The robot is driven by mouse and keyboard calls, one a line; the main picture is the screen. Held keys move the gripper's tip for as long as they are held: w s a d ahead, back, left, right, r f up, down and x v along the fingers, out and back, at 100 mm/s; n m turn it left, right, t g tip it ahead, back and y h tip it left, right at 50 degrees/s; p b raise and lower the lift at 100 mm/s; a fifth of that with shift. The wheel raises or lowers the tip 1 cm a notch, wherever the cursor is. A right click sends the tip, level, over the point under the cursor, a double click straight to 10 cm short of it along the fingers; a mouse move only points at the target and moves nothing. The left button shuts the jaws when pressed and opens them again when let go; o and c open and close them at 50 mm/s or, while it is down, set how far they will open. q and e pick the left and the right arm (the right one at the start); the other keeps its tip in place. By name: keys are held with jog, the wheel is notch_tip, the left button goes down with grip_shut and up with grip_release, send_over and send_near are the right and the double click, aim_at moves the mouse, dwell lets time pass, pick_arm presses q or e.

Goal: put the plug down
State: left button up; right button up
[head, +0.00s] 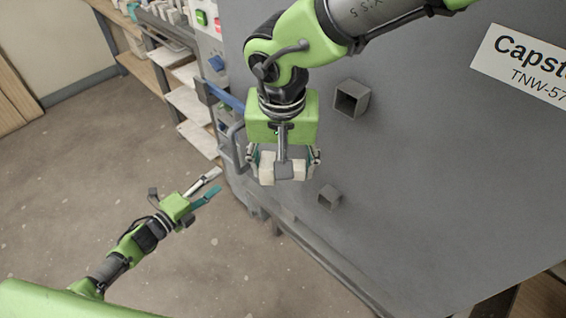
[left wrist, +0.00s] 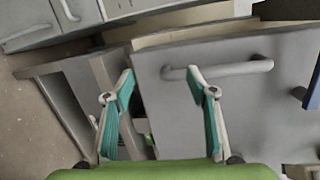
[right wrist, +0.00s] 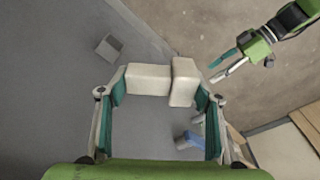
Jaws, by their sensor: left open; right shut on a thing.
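The plug (head: 267,170) looks like a cream piece made of blocks, and my right gripper (head: 285,158) is shut on it. In the right wrist view the plug (right wrist: 148,79) shows as two cream blocks side by side between the teal finger pads. The gripper holds it over the grey surface (head: 430,190), near its left edge. I cannot tell whether the plug touches the surface. My left gripper (head: 208,186) is open and empty, low at the left over the floor. In the left wrist view grey drawer fronts (left wrist: 230,105) lie beyond its fingers.
A hollow square grey socket (head: 351,99) and a smaller grey block (head: 329,197) stand on the grey surface, right of the right gripper. A lettered white sign (head: 525,62) is at the right. A blue-handled part (head: 222,94) and shelves (head: 186,85) lie at the left.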

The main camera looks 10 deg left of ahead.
pick_arm(q)
jog(key=s+a+f+n+g+y, duration=0.1)
jog(key=s+f+n+g+y, duration=0.1)
jog(key=s+f+n, duration=0.55)
jog(key=s+a+f+n+g+y, duration=0.1)
jog(key=s+f+n+y, duration=0.2)
jog(key=f, duration=0.8)
jog(key=s+a+f+n+g+y, duration=0.1)
jog(key=s+f+n+g+y, duration=0.15)
jog(key=s+f, duration=0.55)
jog(key=s+d+f+n+g, duration=0.2)
jog(key=s+f+n, duration=0.1)
jog(key=s, duration=0.7)
jog(key=s+d+f+n+g, duration=0.3)
jog(key=s+f, duration=0.3)
jog(key=s, duration=0.4)
jog(key=s+d+f+n+g, duration=0.3)
jog(key=s+f, duration=0.2)
jog(key=s, duration=0.5)
jog(key=shift+s+d+n, duration=0.15)
jog(key=shift+d+n, duration=0.1)
jog(key=shift+n, duration=0.05)
